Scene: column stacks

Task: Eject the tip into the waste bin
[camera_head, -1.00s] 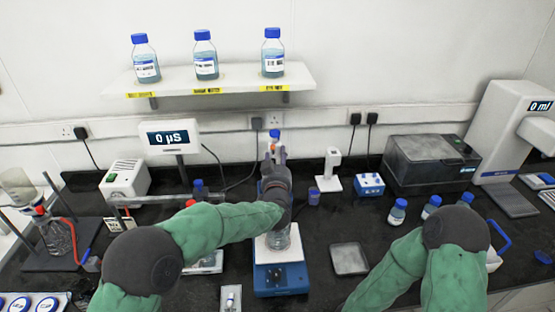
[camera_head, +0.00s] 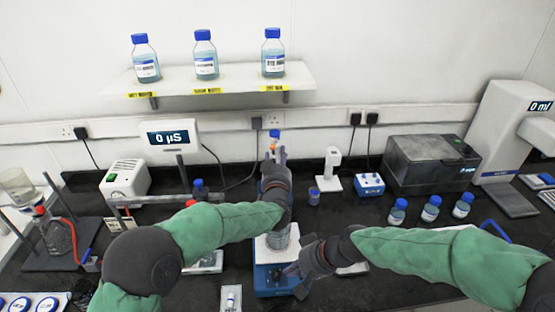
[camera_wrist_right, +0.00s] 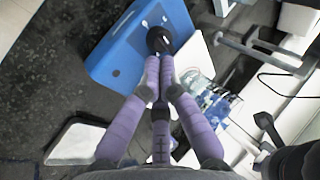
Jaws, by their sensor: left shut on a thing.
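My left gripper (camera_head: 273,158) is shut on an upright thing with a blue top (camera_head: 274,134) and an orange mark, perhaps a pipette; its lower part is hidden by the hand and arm. No tip can be made out. My right gripper (camera_head: 297,278) is at the front right of the blue and white stirrer (camera_head: 268,285). In the right wrist view its purple fingertips (camera_wrist_right: 161,76) lie close together near the stirrer's black knob (camera_wrist_right: 160,40); whether they touch it is unclear. I cannot identify a waste bin in either view.
A glass vessel (camera_head: 280,238) stands on the stirrer below my left arm. Several blue-capped bottles (camera_head: 431,208) stand right of centre. A dark box (camera_head: 430,162) is behind them. A pale tray (camera_head: 352,269) is partly hidden by my right arm. A shelf (camera_head: 225,78) holds more bottles.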

